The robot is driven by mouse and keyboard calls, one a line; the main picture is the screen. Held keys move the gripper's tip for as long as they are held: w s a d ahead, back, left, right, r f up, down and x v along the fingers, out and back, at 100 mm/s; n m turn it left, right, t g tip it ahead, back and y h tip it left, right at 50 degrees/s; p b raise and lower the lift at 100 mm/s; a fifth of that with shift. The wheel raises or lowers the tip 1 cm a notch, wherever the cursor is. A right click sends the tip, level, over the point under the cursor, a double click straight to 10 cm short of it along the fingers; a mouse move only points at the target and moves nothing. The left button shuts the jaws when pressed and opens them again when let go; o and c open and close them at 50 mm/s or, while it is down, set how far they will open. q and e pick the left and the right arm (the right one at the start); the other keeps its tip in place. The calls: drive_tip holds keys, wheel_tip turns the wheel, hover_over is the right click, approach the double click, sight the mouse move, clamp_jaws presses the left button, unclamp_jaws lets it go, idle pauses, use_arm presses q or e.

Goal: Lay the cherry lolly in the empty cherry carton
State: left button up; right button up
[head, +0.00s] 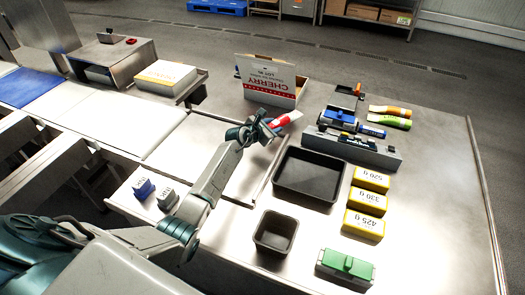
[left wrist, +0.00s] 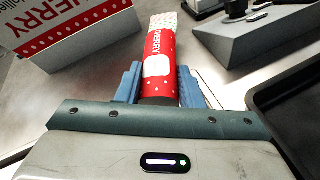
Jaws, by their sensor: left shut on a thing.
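The cherry lolly, in a red wrapper with white dots and a CHERRY label, is held in my left gripper (head: 266,130). The lolly (head: 286,119) sticks out to the right of the jaws in the head view. In the left wrist view the lolly (left wrist: 162,60) lies between the two blue fingers and points away from the wrist. The cherry carton (head: 271,82), white and red with CHERRY LOT 90 on its raised flap, stands just beyond the gripper. It also shows at upper left in the left wrist view (left wrist: 65,30). The carton's inside is mostly hidden by the flap. My right gripper is not in view.
A large black tray (head: 277,187) and a small black bin (head: 262,242) are right and in front. Yellow weight blocks (head: 364,224), a green-topped block (head: 345,267) and a grey rack (head: 380,157) stand at the right. Green and orange tubes (head: 390,122) lie behind.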

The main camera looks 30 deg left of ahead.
use_arm(q)
drive_tip(key=p, duration=0.5)
hover_over(248, 162)
drive_tip(key=w, duration=0.2)
drive_tip(key=shift+s+d+f, duration=0.15)
drive_tip(key=shift+d+f, duration=0.05)
drive_tip(key=shift+f, duration=0.25)
drive_tip(key=shift+s+a+f, duration=0.15)
drive_tip(key=shift+s, duration=0.45)
drive_tip(key=f, duration=0.3)
drive_tip(key=shift+s+a+f, duration=0.1)
drive_tip(key=shift+s+f, duration=0.15)
drive_tip(key=shift+f, duration=0.05)
drive_tip(key=shift+f+b, duration=0.15)
drive_tip(key=shift+b, duration=0.2)
drive_tip(key=o, duration=1)
